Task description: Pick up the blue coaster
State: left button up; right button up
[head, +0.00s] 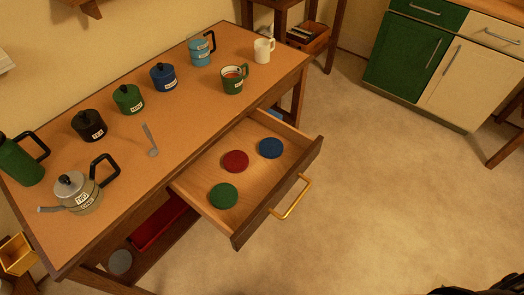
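The blue coaster (271,148) is a flat round disc lying in the open drawer (205,200), towards its far right end. A dark red coaster (235,161) lies to its left, with a small gap between them. A green coaster (223,195) lies nearer the drawer's lower left end. The drawer is pulled out from the desk (185,125) and has a brass handle (291,198) on its front. Neither of my grippers can be made out in the head view.
A dark shape sits at the bottom right edge. The floor (390,200) right of the drawer is clear.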

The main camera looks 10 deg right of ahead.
aim_at(270, 147)
jog(key=i+l+u, duration=0.15)
jog(key=l+u, duration=0.25)
jog(key=l, duration=0.4)
jog(key=l+u, duration=0.45)
jog(key=l, duration=0.4)
